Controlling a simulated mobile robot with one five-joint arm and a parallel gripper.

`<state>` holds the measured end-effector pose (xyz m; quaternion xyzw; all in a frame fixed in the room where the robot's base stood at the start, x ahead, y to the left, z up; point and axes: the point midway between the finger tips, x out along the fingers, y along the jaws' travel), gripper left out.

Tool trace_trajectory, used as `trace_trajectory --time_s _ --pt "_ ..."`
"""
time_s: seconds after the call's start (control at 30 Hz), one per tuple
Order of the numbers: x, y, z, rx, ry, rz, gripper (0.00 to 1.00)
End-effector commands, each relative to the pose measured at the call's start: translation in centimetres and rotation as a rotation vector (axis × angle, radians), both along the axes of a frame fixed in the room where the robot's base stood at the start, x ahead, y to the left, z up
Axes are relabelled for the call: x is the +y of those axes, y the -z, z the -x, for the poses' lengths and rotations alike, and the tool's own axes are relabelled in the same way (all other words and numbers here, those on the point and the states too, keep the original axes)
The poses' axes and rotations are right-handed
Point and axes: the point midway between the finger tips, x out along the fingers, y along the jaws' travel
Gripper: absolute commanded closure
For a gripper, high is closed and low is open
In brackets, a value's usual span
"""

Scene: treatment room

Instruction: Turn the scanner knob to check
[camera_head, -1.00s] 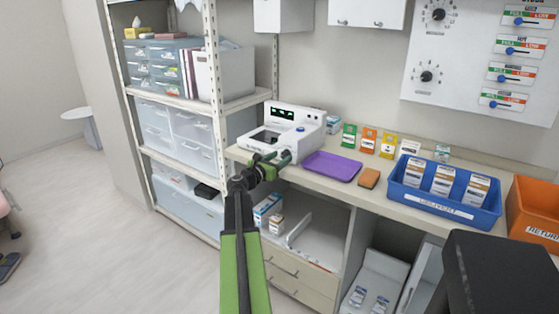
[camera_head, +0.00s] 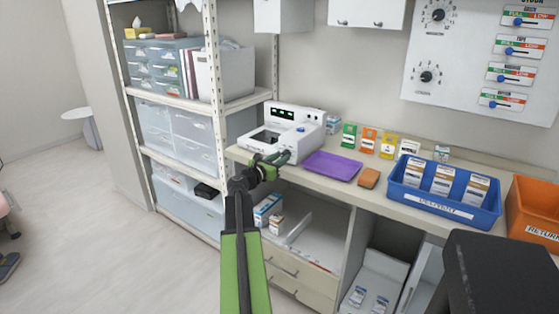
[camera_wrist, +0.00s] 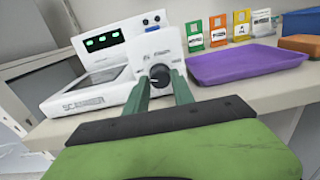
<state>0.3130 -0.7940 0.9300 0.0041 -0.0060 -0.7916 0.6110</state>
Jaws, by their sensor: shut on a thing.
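The white scanner (camera_head: 283,130) stands on the counter, with lit green displays on its raised back panel. It also shows in the wrist view (camera_wrist: 105,72), with its label on the front edge. A dark round knob (camera_wrist: 160,75) with a light pointer mark sits on the scanner's front right. My gripper (camera_wrist: 160,88) has its two green fingers on either side of this knob and is shut on it. In the head view my gripper (camera_head: 278,160) reaches the scanner's front right corner and hides the knob. The small lettering around the knob is too blurred to read.
A purple tray (camera_head: 333,166) lies just right of the scanner, with an orange-brown block (camera_head: 369,178) beside it. A blue bin (camera_head: 447,194) with boxes stands further right. Several coloured packets stand behind the tray. A shelf post (camera_head: 214,75) rises to the left.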

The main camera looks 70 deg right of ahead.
Motion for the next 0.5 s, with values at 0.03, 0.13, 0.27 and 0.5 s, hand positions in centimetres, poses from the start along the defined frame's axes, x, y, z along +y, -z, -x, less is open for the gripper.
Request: trace_trajectory --time_s 0.03,0.13,0.27,0.5 --pt "-0.39 -0.10 -0.14 -0.005 -0.004 0.004 1.00" --pt "-0.51 -0.11 -0.18 -0.019 -0.005 0.007 1.00" --pt "-0.58 -0.12 -0.22 -0.031 -0.007 0.010 1.00" --pt "-0.62 -0.11 -0.24 -0.096 -0.007 0.027 1.00"
